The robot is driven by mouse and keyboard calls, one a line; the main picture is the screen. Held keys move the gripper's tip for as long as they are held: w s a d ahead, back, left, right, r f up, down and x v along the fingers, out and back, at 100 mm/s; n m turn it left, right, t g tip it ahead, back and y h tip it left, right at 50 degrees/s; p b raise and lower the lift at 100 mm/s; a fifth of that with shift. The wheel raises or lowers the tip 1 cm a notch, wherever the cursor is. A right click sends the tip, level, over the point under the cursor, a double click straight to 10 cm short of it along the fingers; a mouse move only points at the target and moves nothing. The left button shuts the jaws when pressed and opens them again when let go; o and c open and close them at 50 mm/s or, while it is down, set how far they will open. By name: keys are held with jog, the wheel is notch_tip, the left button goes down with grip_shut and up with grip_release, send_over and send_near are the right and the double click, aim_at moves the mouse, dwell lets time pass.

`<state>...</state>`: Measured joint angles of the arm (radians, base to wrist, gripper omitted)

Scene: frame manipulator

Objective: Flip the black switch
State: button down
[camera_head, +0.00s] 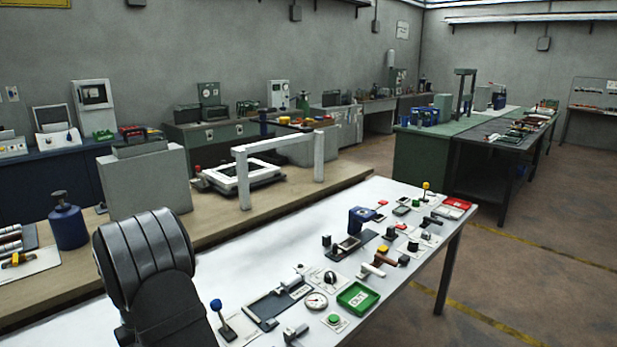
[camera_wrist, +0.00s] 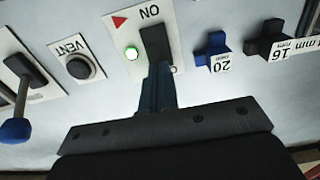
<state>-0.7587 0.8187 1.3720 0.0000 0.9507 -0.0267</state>
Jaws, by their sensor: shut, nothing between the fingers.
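My gripper (camera_wrist: 160,72) is shut and empty. Its fingertips are at the switch's lower end in the picture and overlap it; I cannot tell whether they touch. The fingers hide part of that end. I cannot make out the gripper or this switch with certainty in the head view.
A "VENT" knob (camera_wrist: 79,67) and a blue-tipped lever (camera_wrist: 17,130) stand left of the switch. A blue "20" block (camera_wrist: 213,50) and a black "16" block (camera_wrist: 270,45) stand right. In the head view, the white table (camera_head: 262,240) holds many small fixtures; its far left part is clear.

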jog(key=shift+f, duration=1.2)
dwell(0.4)
jog(key=shift+r, duration=3.55)
jog(key=shift+f, duration=3.55)
jog(key=shift+r, duration=0.15)
